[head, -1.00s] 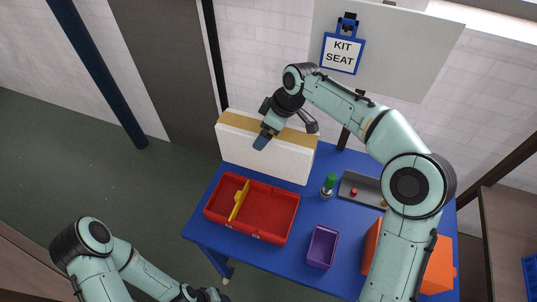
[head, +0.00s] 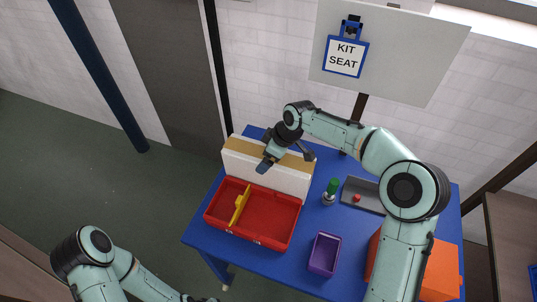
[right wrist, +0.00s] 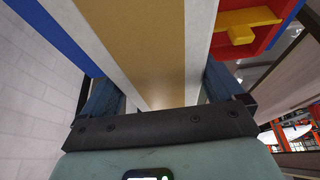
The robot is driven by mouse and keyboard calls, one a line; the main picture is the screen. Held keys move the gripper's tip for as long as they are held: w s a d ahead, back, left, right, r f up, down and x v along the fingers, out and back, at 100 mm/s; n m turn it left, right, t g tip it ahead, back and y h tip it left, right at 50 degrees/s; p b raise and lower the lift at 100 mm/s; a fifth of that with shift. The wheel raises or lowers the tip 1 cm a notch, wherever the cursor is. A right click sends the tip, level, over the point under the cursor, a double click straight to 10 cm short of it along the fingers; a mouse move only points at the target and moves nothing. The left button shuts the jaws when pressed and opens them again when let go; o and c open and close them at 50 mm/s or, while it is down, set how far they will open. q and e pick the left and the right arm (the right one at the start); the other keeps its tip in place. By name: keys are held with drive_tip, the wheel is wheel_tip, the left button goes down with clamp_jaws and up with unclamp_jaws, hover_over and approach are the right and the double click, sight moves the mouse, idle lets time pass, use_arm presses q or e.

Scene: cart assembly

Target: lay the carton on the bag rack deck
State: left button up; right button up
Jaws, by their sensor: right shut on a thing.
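The carton (head: 270,178) is a white box with a tan strip along its top. It stands upright on its long side, close behind the red bin on the blue table, and its lower edge is hidden, so I cannot tell whether it touches the table. My right gripper (head: 286,160) is shut on the carton from above, one finger on each side of the top. The right wrist view shows the carton (right wrist: 140,45) between the fingers (right wrist: 160,92). Only a dark sliver of my left gripper (head: 205,299) shows at the bottom edge. I cannot identify the bag rack deck.
The blue table (head: 285,262) holds a red bin (head: 270,218) with a yellow divider, a purple bin (head: 324,254), a green-capped bottle (head: 331,190), a grey tray (head: 362,195) and an orange box (head: 440,270). A KIT SEAT sign (head: 345,57) hangs on a board behind.

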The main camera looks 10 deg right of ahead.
drive_tip(key=o, duration=1.7)
drive_tip(key=shift+f, duration=0.1)
